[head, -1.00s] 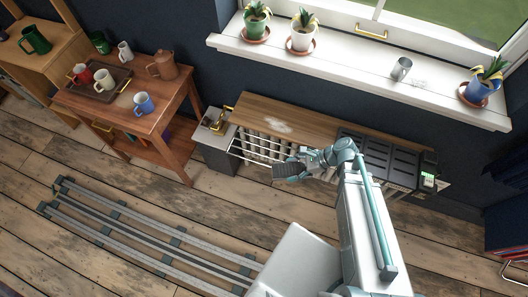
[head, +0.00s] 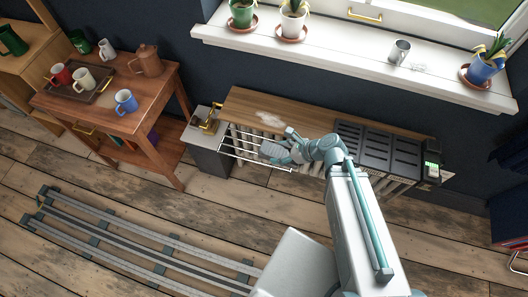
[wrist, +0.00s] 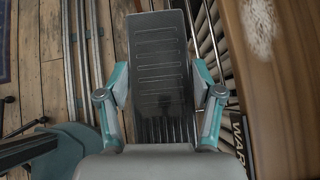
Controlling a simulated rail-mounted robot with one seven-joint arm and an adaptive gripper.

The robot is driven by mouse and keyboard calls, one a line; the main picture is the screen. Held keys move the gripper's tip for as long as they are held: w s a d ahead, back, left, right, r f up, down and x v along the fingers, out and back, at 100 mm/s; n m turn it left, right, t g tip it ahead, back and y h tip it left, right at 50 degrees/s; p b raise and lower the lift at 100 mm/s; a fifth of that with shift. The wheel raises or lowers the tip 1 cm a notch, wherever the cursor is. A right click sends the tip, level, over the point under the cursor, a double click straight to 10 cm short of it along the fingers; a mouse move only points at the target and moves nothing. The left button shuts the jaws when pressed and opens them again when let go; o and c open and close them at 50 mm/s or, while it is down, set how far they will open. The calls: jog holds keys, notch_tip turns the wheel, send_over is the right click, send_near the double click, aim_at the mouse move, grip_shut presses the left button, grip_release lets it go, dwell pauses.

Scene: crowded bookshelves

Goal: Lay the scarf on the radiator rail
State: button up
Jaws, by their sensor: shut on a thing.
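My gripper (head: 288,151) is shut on a stiff-looking, dark grey oblong with pale cross lines, which looks like the folded scarf (head: 270,150). In the wrist view, the scarf (wrist: 160,60) lies flat between the two teal-edged fingers of my gripper (wrist: 160,92), its far end pointing away from the palm. The pale radiator rail (head: 238,152) has several thin bars and juts out below the wooden shelf. The scarf is over or just beside the rail's right part; I cannot tell whether they touch. Pale radiator bars (wrist: 208,42) show right of the scarf.
The wooden shelf (head: 240,103) above the radiator has a whitish patch. A black slotted panel (head: 376,148) is to the right, a brass fitting (head: 209,124) to the left. A mug table (head: 95,118) stands farther left. Floor tracks (head: 130,245) run in front.

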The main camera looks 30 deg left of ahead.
aim_at(272, 146)
jog(key=a+f+b, duration=0.1)
jog(key=b, duration=0.1)
jog(key=w+a+f+b, duration=0.1)
jog(key=b, duration=0.1)
jog(key=shift+w+a, duration=0.1)
jog(key=shift+a, duration=0.3)
jog(key=b, duration=0.4)
jog(key=a+b, duration=0.1)
jog(key=b, duration=0.2)
jog(key=shift+w+a+f+b, duration=0.15)
jog(key=shift+w+f+b, duration=0.1)
jog(key=shift+w+b, duration=0.1)
jog(key=b, duration=0.3)
jog(key=shift+a+f+b, duration=0.1)
jog(key=shift+a+b, duration=0.1)
jog(key=shift+b, duration=0.2)
jog(key=w+a+f, duration=0.1)
jog(key=a+f, duration=0.3)
jog(key=shift+w+f, duration=0.4)
jog(key=shift+w+a+f, duration=0.1)
jog(key=shift+a+f, duration=0.05)
jog(key=shift+f, duration=0.8)
jog(key=shift+a+f, duration=0.15)
jog(key=shift+f, duration=0.8)
jog(key=o, duration=1.1)
jog(key=shift+c, duration=0.2)
jog(key=shift+r, duration=0.1)
jog(key=v, duration=1.2)
